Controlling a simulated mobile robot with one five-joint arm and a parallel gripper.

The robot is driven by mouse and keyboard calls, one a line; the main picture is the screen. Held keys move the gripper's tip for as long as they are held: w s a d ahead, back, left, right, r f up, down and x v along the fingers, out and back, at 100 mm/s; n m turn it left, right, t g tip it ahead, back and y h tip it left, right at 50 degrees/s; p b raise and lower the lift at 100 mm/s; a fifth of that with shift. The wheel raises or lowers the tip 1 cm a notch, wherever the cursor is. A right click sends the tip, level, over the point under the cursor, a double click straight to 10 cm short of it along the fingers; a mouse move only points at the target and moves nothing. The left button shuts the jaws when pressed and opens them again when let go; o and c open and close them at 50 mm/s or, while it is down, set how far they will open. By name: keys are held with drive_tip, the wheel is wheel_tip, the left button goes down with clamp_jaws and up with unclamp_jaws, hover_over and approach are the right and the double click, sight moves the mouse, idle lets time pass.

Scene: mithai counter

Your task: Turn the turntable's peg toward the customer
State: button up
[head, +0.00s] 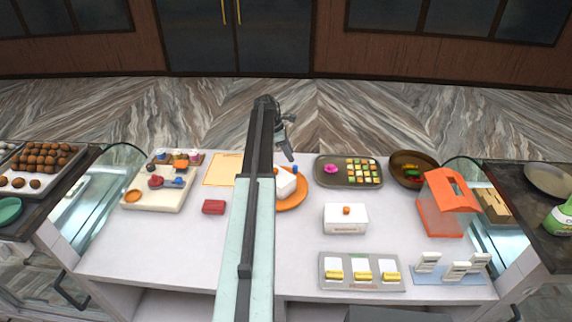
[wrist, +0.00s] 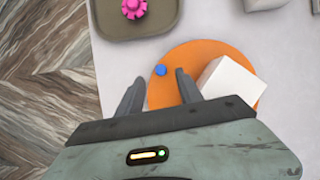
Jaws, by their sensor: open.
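The turntable is an orange disc (head: 293,203) on the white counter, partly hidden behind my arm in the head view; it also shows in the wrist view (wrist: 190,58). Its small blue peg (wrist: 160,70) stands near the rim, on the far side in the head view (head: 295,169). A white box (wrist: 231,79) sits on the disc, also seen in the head view (head: 286,184). My gripper (wrist: 160,77) is open and empty. In the wrist view the peg appears between its two fingertips; whether they are down at peg height I cannot tell.
A dark tray of sweets (head: 349,184) with a pink piece stands close right of the disc. A brown bowl (head: 414,169), a white lidded box (head: 345,218) and an orange-roofed case (head: 443,204) stand farther right. A red block (head: 213,207) lies left of my arm.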

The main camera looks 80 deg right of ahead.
sight(294, 166)
drive_tip(key=b+x, duration=0.5)
drive_tip(key=w+b+x, duration=0.1)
drive_tip(key=b+x, duration=0.1)
drive_tip(key=shift+s+f, duration=0.1)
drive_tip(key=shift+f, duration=0.4)
drive_tip(key=shift+r, duration=0.1)
clamp_jaws()
idle(0.7)
